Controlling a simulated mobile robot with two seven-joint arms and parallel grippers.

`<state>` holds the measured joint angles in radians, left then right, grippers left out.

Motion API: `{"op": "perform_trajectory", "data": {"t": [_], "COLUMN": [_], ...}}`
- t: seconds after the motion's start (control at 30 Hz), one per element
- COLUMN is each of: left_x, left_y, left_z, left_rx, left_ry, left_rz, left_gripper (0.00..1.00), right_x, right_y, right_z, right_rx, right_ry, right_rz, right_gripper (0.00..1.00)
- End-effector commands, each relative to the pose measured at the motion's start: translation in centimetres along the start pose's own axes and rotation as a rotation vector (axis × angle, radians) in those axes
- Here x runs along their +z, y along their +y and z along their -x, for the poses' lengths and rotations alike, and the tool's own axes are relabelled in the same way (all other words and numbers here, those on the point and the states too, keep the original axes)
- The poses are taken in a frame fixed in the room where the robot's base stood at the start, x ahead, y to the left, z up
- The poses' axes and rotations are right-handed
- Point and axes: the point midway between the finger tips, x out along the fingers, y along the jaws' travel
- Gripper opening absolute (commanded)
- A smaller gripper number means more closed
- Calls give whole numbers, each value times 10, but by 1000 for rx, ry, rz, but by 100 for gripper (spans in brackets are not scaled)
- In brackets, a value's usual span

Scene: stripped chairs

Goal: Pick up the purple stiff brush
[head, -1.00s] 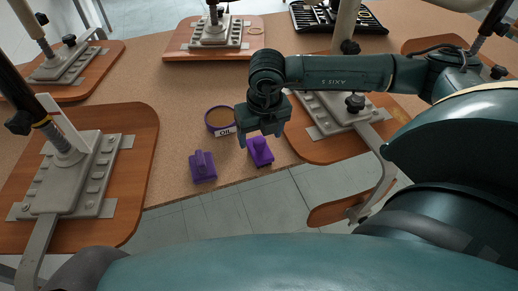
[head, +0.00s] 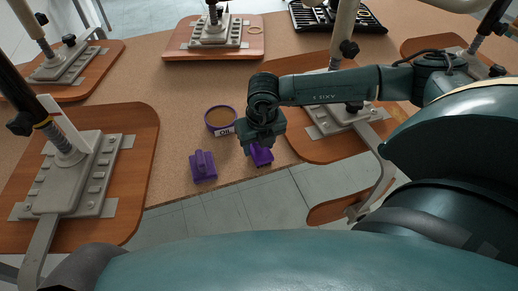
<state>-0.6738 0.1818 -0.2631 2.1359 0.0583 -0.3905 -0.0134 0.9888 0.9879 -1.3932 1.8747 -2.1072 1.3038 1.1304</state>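Two purple brush-like items with raised grips lie near the front edge of the brown work surface. The left purple item (head: 203,170) is in full view. The right purple item (head: 262,158) is partly hidden beneath my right gripper. I cannot tell from this view which one is the stiff brush. My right gripper (head: 261,147) points down at the right item, with its fingers apart and low over its grip. Whether they touch it is hidden. My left gripper is not in view.
A round purple-rimmed tub labelled OIL (head: 220,119) stands just behind the two items. Wooden chair seats with grey metal mechanisms, such as the left one (head: 130,160), flank the work surface. A black tool tray (head: 370,20) lies at the back right.

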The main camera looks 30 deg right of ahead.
Motion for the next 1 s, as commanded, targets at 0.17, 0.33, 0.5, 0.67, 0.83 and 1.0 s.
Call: {"op": "perform_trajectory", "data": {"t": [0.17,0.33,0.5,0.67,0.83,1.0], "left_x": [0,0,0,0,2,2], "left_y": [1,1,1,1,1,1], "left_z": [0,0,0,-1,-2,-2], "left_rx": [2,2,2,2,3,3], "left_ry": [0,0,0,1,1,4], "left_rz": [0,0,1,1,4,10], "left_gripper": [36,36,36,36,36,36], "right_x": [0,0,0,3,8,12], "right_y": [0,0,0,0,0,0], "right_z": [0,0,1,11,43,76], "right_rx": [0,0,0,1,3,1], "right_ry": [0,-1,-1,-2,-5,-4], "right_rz": [0,0,-1,-1,0,0], "right_gripper": [33,21,21,21,21,21]}}
